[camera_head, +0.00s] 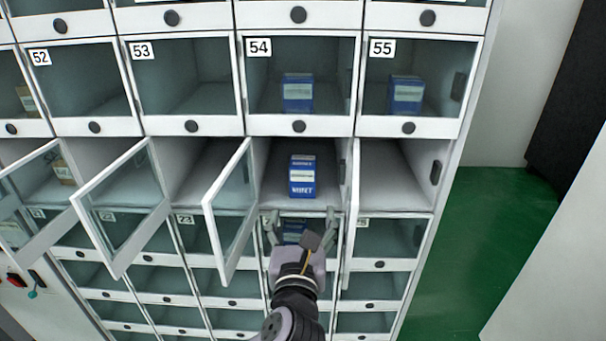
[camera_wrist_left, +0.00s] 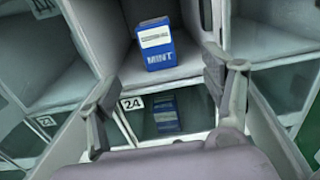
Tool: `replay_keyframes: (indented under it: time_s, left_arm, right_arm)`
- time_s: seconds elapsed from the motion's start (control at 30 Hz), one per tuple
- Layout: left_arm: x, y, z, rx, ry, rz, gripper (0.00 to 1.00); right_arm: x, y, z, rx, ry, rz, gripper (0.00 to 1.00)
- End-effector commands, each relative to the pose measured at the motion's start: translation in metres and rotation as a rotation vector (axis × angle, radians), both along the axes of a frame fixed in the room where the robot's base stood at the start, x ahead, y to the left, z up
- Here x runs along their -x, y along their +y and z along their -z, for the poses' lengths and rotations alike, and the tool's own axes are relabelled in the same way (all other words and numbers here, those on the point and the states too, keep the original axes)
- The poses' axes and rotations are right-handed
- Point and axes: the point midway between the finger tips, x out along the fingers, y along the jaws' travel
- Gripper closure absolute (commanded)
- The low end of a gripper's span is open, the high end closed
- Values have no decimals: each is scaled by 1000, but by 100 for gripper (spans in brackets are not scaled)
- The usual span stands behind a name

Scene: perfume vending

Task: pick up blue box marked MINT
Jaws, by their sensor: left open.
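The blue box marked MINT (camera_head: 302,177) stands upright in an open compartment in the middle of the locker wall. It also shows in the left wrist view (camera_wrist_left: 155,47), ahead of the gripper. My left gripper (camera_head: 302,217) is in front of and just below that compartment, with its fingers spread apart. In the left wrist view its two fingers (camera_wrist_left: 165,85) stand wide with nothing between them, and the box is beyond their tips, not touched. My right gripper is not in view.
Open glass doors (camera_head: 232,210) stick out left of the box's compartment, and a narrow open door (camera_head: 350,215) stands at its right. Closed compartments 54 (camera_head: 258,47) and 55 (camera_head: 382,48) above hold blue boxes. The compartment to the right (camera_head: 390,180) is empty. Green floor (camera_head: 480,240) lies right.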

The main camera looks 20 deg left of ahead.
Motion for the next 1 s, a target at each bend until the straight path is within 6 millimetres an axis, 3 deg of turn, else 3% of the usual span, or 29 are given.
replay_keyframes:
  time_s: [0.5, 0.77, 1.0]
  left_arm:
    - [-99, 26, -2, -3, -1, -2, 27]
    - [-117, 32, -1, -2, 0, -2, 27]
    - [-149, 46, 1, -2, 0, -2, 27]
  right_arm:
    - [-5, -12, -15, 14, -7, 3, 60]
    - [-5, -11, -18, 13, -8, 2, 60]
    - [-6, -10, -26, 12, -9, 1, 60]
